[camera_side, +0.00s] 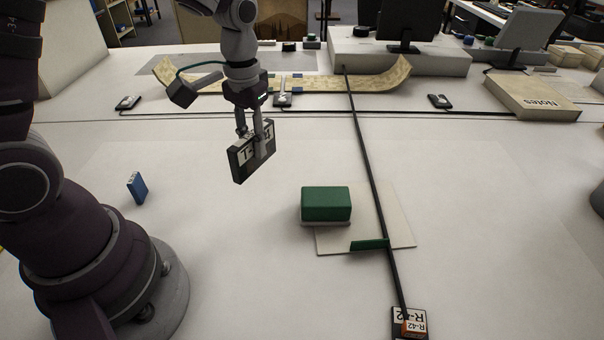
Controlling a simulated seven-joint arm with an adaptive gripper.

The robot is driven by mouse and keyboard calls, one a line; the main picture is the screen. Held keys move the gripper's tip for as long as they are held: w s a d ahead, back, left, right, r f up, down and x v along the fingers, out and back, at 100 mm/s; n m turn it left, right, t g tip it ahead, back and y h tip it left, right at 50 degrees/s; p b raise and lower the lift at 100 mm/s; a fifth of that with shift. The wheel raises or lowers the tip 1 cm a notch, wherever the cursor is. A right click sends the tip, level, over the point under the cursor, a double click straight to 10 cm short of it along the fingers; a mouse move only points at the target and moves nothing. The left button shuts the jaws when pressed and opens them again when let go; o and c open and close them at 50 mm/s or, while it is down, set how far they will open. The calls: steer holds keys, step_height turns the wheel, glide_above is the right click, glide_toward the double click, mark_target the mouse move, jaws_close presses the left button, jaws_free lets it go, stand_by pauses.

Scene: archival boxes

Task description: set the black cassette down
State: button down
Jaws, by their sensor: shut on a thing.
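The black cassette (240,164) has a white label with dark lettering that I can read only in part. My gripper (258,138) is shut on it and holds it upright, slightly tilted, in the left middle of the side view. The cassette appears to be above the white table (240,260), apart from the other things. One finger covers part of its label.
A green block (326,203) sits on a pale board (396,231) right of centre, with a green strip (370,245) near it. A blue box (137,187) stands at left. A black cable (366,180) runs down to a labelled R-42 box (408,317). A curved tan sheet (330,82) lies behind.

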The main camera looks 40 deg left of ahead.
steer(key=s+a+n, duration=0.2)
steer(key=a+n, duration=0.4)
steer(key=a, duration=0.6)
steer(key=f, duration=0.8)
steer(key=shift+s+a+f, duration=0.25)
steer(key=shift+a, duration=0.15)
steer(key=shift+f, duration=0.15)
steer(key=shift+f, duration=0.1)
steer(key=c, duration=1.1)
jaws_free()
